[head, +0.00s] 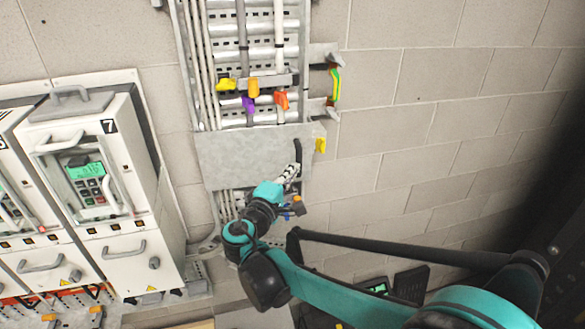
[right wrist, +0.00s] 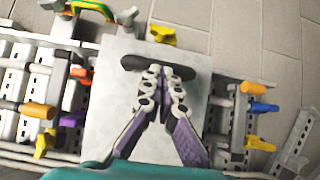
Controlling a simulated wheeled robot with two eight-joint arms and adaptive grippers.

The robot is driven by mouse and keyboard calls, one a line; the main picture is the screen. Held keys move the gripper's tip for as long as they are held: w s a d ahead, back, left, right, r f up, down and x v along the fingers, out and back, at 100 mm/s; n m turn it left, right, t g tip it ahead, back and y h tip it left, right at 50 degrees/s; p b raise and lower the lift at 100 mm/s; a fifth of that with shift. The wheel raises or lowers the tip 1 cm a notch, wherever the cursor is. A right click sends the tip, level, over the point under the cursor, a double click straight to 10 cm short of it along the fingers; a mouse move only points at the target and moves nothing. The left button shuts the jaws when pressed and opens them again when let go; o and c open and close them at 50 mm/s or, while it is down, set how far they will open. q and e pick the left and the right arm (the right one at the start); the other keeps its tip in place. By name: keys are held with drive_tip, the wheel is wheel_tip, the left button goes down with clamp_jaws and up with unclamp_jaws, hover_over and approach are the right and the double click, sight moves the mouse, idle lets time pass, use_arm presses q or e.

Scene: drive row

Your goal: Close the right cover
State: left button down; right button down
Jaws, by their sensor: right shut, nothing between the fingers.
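The cover is a flat grey metal plate (head: 235,160) lying across the vertical cable rack, with a black bar handle (head: 298,150) near its right edge. In the right wrist view the plate (right wrist: 110,105) fills the middle, and its dark handle (right wrist: 185,72) runs crosswise at the fingertips. My right gripper (head: 292,172) is at the lower end of the handle; it also shows in the wrist view (right wrist: 160,72). Its fingers are together and empty, at or very near the handle; I cannot tell whether they touch it. My left gripper is not in view.
Coloured cable lugs (head: 253,88) sit on the rack above the plate. A yellow lug (head: 320,145) is just right of it. White drive cabinets (head: 85,150) with handles stand at left. The block wall (head: 440,90) at right is bare.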

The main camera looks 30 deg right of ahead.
drive_tip(key=shift+d, duration=0.15)
drive_tip(key=b+x, duration=0.1)
drive_tip(key=x, duration=0.1)
drive_tip(key=shift+w+d+r, duration=0.1)
drive_tip(key=shift+w, duration=0.35)
idle(0.4)
